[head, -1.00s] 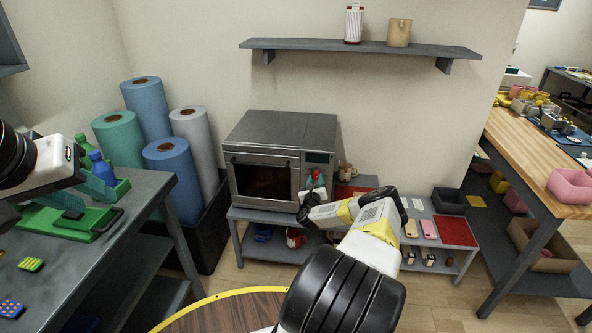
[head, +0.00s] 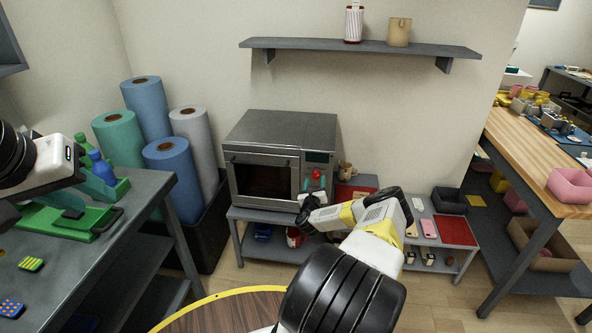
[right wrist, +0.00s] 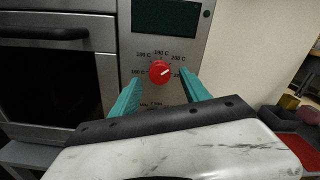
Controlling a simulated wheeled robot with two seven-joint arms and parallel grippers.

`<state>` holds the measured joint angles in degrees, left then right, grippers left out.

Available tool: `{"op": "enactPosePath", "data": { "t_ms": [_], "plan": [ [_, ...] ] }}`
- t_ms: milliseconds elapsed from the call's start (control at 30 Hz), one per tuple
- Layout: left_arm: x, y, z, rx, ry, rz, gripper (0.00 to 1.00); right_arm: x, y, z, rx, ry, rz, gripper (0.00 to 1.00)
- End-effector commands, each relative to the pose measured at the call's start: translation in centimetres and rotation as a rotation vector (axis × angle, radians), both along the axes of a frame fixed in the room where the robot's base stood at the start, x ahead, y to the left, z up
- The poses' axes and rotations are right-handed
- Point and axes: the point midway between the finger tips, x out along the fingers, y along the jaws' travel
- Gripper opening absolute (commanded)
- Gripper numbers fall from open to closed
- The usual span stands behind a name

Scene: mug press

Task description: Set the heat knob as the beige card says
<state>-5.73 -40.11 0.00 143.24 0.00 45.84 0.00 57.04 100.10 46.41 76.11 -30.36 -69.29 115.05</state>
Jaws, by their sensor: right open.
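The red heat knob (right wrist: 159,71) is on the oven's front panel in the right wrist view, under a dark display. Its white mark points to the upper right, between the 200 C label and the label below it. The knob shows small and red in the head view (head: 316,174). My right gripper (right wrist: 160,82) is open, its teal fingers on either side below the knob, apart from it as far as I can see. My left gripper (head: 92,172) is at the left over the grey table; its fingers are unclear. I cannot make out a beige card.
The oven (head: 268,160) stands on a low grey bench (head: 262,216). A mug (head: 345,169) and a red mat (head: 455,231) are to its right. A wall shelf (head: 360,48) is above. A round wooden table (head: 225,310) is in front.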

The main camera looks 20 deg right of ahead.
Motion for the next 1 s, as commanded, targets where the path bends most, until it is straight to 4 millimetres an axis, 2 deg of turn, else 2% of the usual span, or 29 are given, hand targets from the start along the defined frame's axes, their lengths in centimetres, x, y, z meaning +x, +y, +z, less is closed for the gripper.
{"op": "enactPosePath", "data": {
  "t_ms": [200, 400, 867, 1000],
  "plan": [
    [0.0, 0.0, 0.0, 0.0, 0.0, 0.0, 0.36, -3.3, 1.9, -0.1, 0.002, 0.003, 0.0, 0.54],
    [0.0, 0.0, 0.0, 0.0, 0.0, 0.0, 0.36, -4.7, 2.9, -0.1, 0.003, 0.002, 0.0, 0.54],
    [0.0, 0.0, 0.0, 0.0, 0.0, 0.0, 0.36, -4.8, 2.9, -0.1, 0.0, 0.002, 0.001, 0.54],
    [0.0, 0.0, 0.0, 0.0, 0.0, 0.0, 0.36, -3.4, 3.9, 1.4, -0.048, 0.031, 0.058, 0.54]
  ]
}}
